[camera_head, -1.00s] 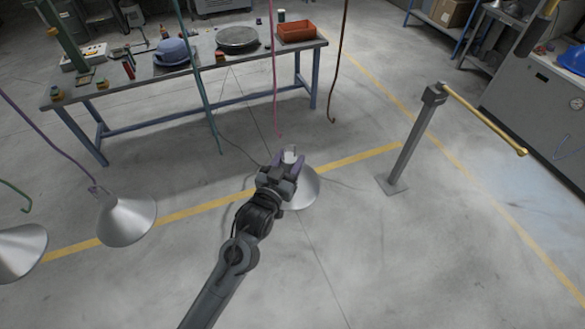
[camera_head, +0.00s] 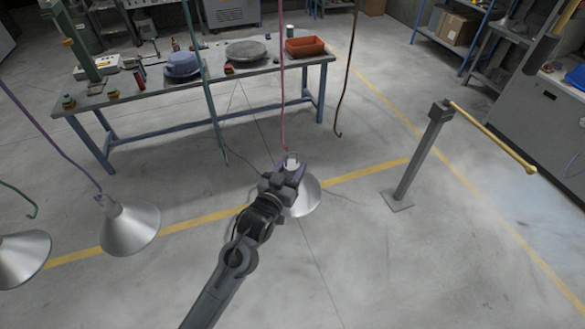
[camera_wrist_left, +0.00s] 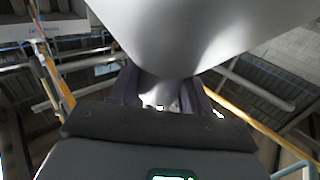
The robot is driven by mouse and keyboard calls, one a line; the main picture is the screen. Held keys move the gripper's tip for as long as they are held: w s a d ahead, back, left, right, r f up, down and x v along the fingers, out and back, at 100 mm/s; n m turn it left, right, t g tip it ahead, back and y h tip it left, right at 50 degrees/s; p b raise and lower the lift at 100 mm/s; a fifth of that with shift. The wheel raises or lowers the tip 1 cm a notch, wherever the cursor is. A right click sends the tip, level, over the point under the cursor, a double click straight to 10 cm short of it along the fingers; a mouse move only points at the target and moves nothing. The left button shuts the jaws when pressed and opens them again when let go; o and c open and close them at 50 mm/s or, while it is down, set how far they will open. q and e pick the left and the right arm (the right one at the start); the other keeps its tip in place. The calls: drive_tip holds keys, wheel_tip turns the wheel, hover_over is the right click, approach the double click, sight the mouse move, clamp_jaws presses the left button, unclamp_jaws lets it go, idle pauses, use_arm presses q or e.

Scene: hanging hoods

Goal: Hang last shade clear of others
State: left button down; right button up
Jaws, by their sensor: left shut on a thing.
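My left gripper (camera_head: 290,168) is shut on a silver cone-shaped shade (camera_head: 304,199), holding it by its narrow top, in the middle of the head view. The shade's wide body (camera_wrist_left: 190,35) fills the upper part of the left wrist view. A pink hanging cord (camera_head: 283,90) comes down just above the gripper; whether its end touches the shade's top cannot be told. A second shade (camera_head: 130,230) hangs on a purple cord (camera_head: 50,140) at the left. A third shade (camera_head: 22,260) is at the left edge, near a green hook (camera_head: 32,212). My right gripper is not in view.
A teal cord (camera_head: 207,95) and a dark red hooked cord (camera_head: 346,80) hang empty on either side of the pink one. A workbench (camera_head: 130,97) with tools stands behind. A grey post with a yellow bar (camera_head: 492,137) stands at the right.

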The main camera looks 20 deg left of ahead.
use_arm(q)
drive_tip(key=shift+w+a, duration=0.2)
drive_tip(key=shift+w, duration=0.05)
idle(0.4)
drive_tip(key=shift+w+a, duration=0.6)
drive_tip(key=shift+w, duration=0.1)
drive_tip(key=shift+w+a, duration=0.1)
drive_tip(key=shift+w+a, duration=0.9)
drive_tip(key=shift+w, duration=0.15)
drive_tip(key=shift+f+b, duration=0.35)
idle(0.5)
drive_tip(key=shift+f+b, duration=0.5)
drive_tip(key=shift+f, duration=0.5)
drive_tip(key=shift+c, duration=2.2)
unclamp_jaws()
